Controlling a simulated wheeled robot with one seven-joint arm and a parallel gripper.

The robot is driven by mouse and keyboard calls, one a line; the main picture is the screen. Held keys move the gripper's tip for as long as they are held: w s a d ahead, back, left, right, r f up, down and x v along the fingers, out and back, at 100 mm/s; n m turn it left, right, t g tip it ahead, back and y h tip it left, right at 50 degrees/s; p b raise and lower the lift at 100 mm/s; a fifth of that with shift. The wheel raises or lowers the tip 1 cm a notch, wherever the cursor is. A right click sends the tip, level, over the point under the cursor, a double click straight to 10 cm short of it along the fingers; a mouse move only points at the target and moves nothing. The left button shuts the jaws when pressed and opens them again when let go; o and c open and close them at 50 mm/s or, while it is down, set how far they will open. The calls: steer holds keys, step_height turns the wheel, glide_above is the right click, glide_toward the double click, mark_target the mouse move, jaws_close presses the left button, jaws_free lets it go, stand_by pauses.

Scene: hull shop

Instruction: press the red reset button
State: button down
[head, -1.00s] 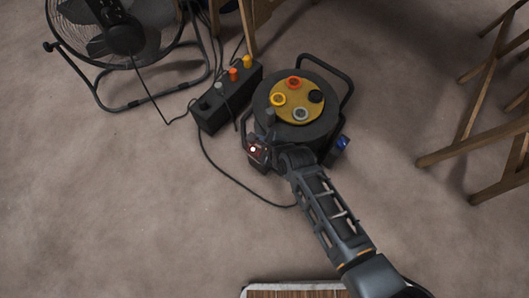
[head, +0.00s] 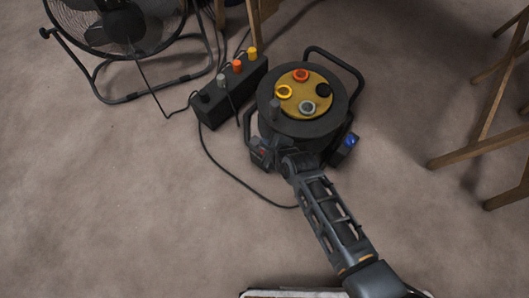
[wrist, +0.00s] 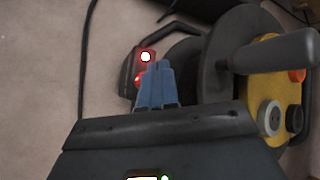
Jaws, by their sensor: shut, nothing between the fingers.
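The red reset button (wrist: 138,82) shows in the wrist view on a small dark housing beside the reel, under a lit white spot on a red panel (wrist: 149,56). My gripper (wrist: 158,65) is shut and empty, its blue fingers just right of the button and partly over the panel. I cannot tell whether they touch. In the head view my gripper (head: 264,151) is at the lower left side of the black cable reel (head: 305,128); only a little red shows there and the button is mostly hidden.
Wooden legs (head: 490,110) stand at right. A cable (head: 240,182) crosses the floor; the front-left floor is clear.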

steer(key=shift+f+b, duration=0.65)
steer(key=shift+f, duration=0.65)
steer(key=shift+f, duration=0.15)
stand_by(0.9)
steer(key=shift+f+b, duration=0.25)
steer(key=shift+b, duration=0.05)
steer(key=shift+f, duration=0.45)
stand_by(0.6)
stand_by(0.4)
steer(key=shift+r+p, duration=0.7)
steer(key=shift+r, duration=0.2)
step_height(320, 180, up, 5)
steer(key=p, duration=0.5)
